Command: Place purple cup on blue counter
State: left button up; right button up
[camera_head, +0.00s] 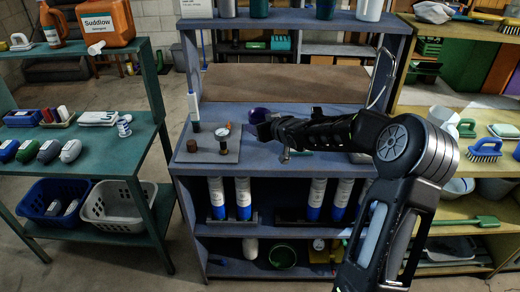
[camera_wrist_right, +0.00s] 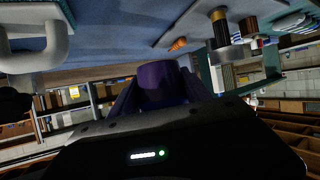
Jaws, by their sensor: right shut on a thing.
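The purple cup (camera_head: 258,115) shows in the head view at the tip of my right gripper (camera_head: 264,130), partly hidden behind it. In the right wrist view the purple cup (camera_wrist_right: 162,84) sits between the dark fingers, and the gripper is shut on it. The blue counter (camera_head: 268,158) is the middle work surface, below and around the gripper in the head view. It also fills the upper part of the right wrist view (camera_wrist_right: 130,28). I cannot tell whether the cup touches the counter. My left gripper is out of view.
A grey plate (camera_head: 209,152) with gauges and fittings stands on the counter's left end. A raised shelf (camera_head: 300,20) with several bottles crosses above the counter's back. Blue-and-white cylinders (camera_head: 243,195) stand on the shelf below. Left is a green shelf unit (camera_head: 110,145).

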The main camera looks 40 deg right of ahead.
send_over(260, 152)
notch_tip(260, 152, down, 4)
jog(key=shift+f, duration=0.1)
jog(key=shift+f, duration=1.85)
jog(key=shift+f, duration=0.2)
jog(key=o, duration=1.5)
jog(key=shift+c, duration=0.2)
jog(key=shift+r, duration=0.25)
jog(key=v, duration=1.2)
